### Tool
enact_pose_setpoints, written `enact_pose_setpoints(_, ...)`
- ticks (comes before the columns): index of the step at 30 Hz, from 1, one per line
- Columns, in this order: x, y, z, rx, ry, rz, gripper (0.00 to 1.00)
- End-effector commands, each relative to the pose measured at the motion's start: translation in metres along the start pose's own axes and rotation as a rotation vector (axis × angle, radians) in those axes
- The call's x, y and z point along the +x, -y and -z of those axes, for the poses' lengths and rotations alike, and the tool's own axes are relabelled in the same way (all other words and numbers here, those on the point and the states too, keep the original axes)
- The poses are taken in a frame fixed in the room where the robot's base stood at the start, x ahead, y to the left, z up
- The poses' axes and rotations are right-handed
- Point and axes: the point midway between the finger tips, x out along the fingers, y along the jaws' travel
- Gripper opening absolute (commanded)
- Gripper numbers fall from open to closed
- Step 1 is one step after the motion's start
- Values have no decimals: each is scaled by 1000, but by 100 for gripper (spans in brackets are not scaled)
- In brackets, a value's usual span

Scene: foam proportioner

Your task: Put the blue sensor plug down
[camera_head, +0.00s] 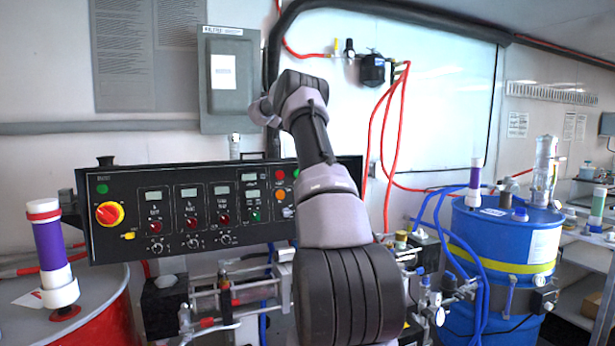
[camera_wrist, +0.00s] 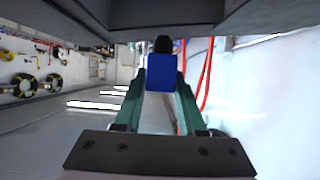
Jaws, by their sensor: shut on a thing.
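The blue sensor plug (camera_wrist: 161,73) shows in the wrist view as a blue block with a black end. My gripper (camera_wrist: 161,88) is shut on it, with one green finger on each side. In the head view my arm rises through the middle of the picture toward the wall. There I cannot make out the plug or my fingertips, which the arm seems to hide.
A black control panel (camera_head: 177,251) stands at left centre, below a grey wall box (camera_head: 229,85). A red drum (camera_head: 112,318) is at far left and a blue drum (camera_head: 500,262) at right. Red hoses (camera_head: 388,130) hang from the wall.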

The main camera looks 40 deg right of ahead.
Motion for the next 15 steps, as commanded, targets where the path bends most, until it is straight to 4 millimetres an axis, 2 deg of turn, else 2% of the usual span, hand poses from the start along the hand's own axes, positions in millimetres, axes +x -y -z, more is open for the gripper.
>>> enact_pose_setpoints(6,18,0,-36,-4,1,-3,0)
enact_pose_setpoints(15,30,0,-62,-2,0,-2,0)
